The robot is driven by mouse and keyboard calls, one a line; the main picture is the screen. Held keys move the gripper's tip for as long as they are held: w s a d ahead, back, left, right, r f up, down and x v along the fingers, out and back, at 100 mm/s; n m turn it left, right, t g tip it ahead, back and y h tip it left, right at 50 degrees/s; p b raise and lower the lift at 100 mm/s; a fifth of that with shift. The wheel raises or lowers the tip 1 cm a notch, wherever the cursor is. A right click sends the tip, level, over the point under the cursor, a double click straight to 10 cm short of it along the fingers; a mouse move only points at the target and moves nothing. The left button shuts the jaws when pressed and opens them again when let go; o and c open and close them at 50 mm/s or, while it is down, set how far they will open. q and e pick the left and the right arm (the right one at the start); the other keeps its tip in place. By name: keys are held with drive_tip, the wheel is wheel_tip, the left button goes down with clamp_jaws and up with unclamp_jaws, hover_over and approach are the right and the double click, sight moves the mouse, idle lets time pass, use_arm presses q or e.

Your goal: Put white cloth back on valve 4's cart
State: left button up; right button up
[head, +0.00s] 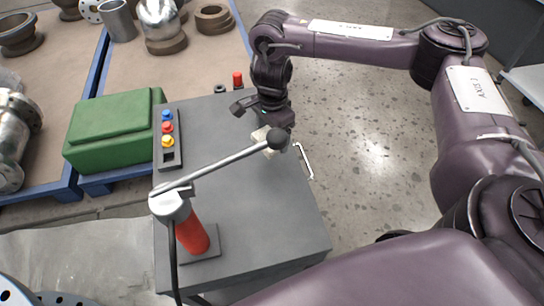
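A grey cart top (240,205) fills the middle of the head view. A small pale piece (262,136) shows just under the gripper, near the knob. It may be the white cloth, but I cannot tell, nor whether the gripper holds it. The finger gap is too small and dark to read. No valve number is legible. My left gripper is not in view.
The lever rises from a red post (192,235) on the cart. A tray of coloured knobs (168,140) and a green box (112,130) are to the left. A red-capped item (237,80) stands at the cart's far edge. Metal fittings (160,25) stand on a blue-edged table.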

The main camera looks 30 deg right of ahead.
wheel_tip(320, 180, down, 4)
drive_tip(key=shift+b, duration=0.45)
wheel_tip(320, 180, down, 3)
drive_tip(key=shift+f+b, duration=0.1)
drive_tip(key=shift+b, duration=0.65)
drive_tip(key=shift+f, duration=0.3)
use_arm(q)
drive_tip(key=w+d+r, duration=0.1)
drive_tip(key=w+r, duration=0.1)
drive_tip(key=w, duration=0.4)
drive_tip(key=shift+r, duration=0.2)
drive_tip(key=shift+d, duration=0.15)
use_arm(e)
drive_tip(key=o, duration=0.5)
drive_tip(key=shift+f, duration=0.1)
drive_tip(key=o, duration=0.4)
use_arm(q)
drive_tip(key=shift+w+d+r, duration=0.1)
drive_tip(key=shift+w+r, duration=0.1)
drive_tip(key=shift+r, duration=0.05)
